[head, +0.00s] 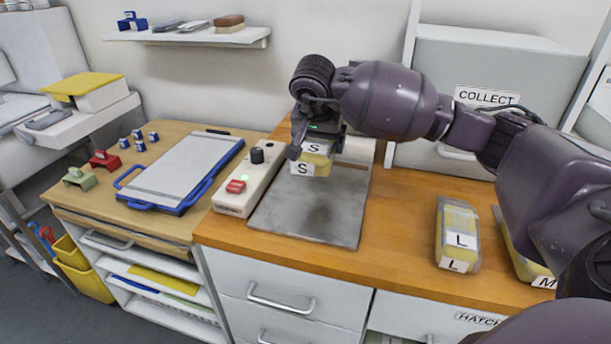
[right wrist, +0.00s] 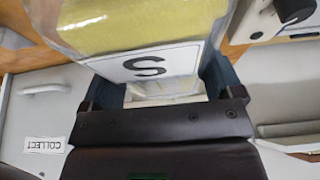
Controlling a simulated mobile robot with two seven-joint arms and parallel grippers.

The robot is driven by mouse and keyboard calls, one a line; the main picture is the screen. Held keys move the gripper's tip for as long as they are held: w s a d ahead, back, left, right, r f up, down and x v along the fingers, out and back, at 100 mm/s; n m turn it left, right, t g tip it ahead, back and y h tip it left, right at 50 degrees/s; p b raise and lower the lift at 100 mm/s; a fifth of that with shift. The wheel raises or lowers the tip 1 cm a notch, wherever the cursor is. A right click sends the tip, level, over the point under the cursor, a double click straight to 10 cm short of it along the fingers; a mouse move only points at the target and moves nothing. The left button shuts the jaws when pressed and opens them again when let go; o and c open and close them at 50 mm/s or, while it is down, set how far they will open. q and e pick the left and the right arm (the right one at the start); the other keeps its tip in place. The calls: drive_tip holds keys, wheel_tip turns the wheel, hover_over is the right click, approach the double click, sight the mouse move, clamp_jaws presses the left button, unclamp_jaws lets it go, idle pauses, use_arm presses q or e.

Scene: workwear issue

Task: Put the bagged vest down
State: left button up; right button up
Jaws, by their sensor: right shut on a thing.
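A bagged yellow vest (head: 318,162) with white S labels is at the back of the grey metal plate (head: 305,217) on the wooden counter. My right gripper (head: 318,133) is above it and shut on its upper end. In the right wrist view the bagged vest (right wrist: 140,25) is between the two fingers, its S label facing the camera. I cannot tell whether the bag's lower edge touches the plate. My left gripper is not in view.
A white control box (head: 247,180) with a black knob and red button stands left of the plate. A bagged vest marked L (head: 458,226) and one marked M (head: 520,257) lie to the right. A cabinet marked COLLECT (head: 490,65) stands behind. The plate's front is clear.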

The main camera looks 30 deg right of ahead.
drive_tip(key=shift+w+d+r, duration=0.1)
drive_tip(key=shift+w, duration=0.15)
drive_tip(key=shift+w+f, duration=0.1)
drive_tip(key=shift+f, duration=0.15)
drive_tip(key=f, duration=0.5)
drive_tip(key=shift+s+d, duration=0.15)
drive_tip(key=shift+s, duration=0.05)
drive_tip(key=shift+f+b, duration=0.4)
drive_tip(key=shift+f, duration=1.6)
drive_tip(key=shift+w+f, duration=0.1)
drive_tip(key=shift+f, duration=0.1)
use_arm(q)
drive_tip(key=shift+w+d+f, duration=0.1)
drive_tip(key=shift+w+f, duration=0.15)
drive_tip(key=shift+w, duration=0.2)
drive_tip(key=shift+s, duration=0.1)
